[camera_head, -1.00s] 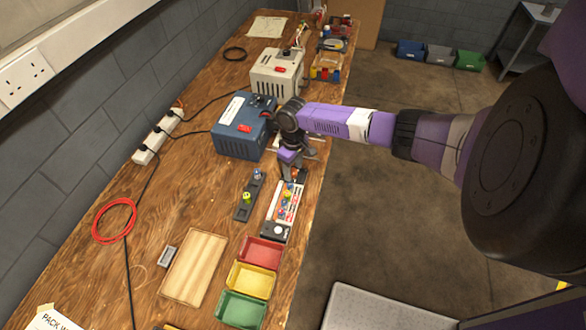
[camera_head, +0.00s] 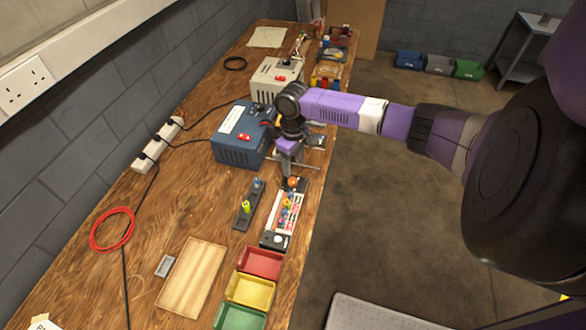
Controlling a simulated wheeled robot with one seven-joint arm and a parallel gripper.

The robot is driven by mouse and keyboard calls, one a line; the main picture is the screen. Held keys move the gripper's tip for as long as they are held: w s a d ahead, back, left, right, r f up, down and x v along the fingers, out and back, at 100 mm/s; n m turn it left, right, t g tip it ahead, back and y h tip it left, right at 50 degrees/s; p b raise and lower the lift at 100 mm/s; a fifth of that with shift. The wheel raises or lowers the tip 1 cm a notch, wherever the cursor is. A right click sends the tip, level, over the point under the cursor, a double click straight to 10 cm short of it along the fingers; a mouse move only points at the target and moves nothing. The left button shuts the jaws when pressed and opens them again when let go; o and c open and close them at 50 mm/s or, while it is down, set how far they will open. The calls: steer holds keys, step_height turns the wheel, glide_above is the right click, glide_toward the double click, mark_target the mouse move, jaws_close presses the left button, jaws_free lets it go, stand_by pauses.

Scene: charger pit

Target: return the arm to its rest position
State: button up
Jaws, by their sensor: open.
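My arm reaches in from the right across the wooden bench. My gripper (camera_head: 290,172) points down over the bench's right side, beside the blue charger box (camera_head: 236,148) and just beyond the far end of the white-and-red strip (camera_head: 285,214). The gripper is open, and I see nothing held between its fingers. The strip carries several small coloured pieces. A dark strip (camera_head: 243,222) with a yellow-green piece and a blue piece lies to its left. The gripper and wrist hide part of the bench behind them.
A beige box (camera_head: 268,82) stands behind the blue one. Red (camera_head: 262,262), yellow (camera_head: 249,291) and green (camera_head: 238,318) trays and a wooden board (camera_head: 192,275) lie at the near end. A power strip (camera_head: 157,146) runs along the wall side. Floor is open right of the bench.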

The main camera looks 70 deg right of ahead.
stand_by(0.6)
steer(key=w+a+r+n+t+h, duration=0.2)
steer(key=w+a+n+t, duration=0.4)
steer(key=w+t, duration=0.15)
steer(key=s+a+r+m+t+b, duration=0.1)
steer(key=s+a+r, duration=0.3)
steer(key=s+a, duration=0.4)
steer(key=s+a+r+m+t+y+b, duration=0.1)
steer(key=s+a+r+t, duration=0.3)
steer(key=s+a, duration=0.4)
steer(key=s+a+r+m+t+y+b, duration=0.1)
steer(key=s+a+r, duration=0.3)
steer(key=a, duration=1.3)
steer(key=shift+s+r+t+b, duration=0.4)
steer(key=shift+s+t+b, duration=0.3)
steer(key=shift+s, duration=1.6)
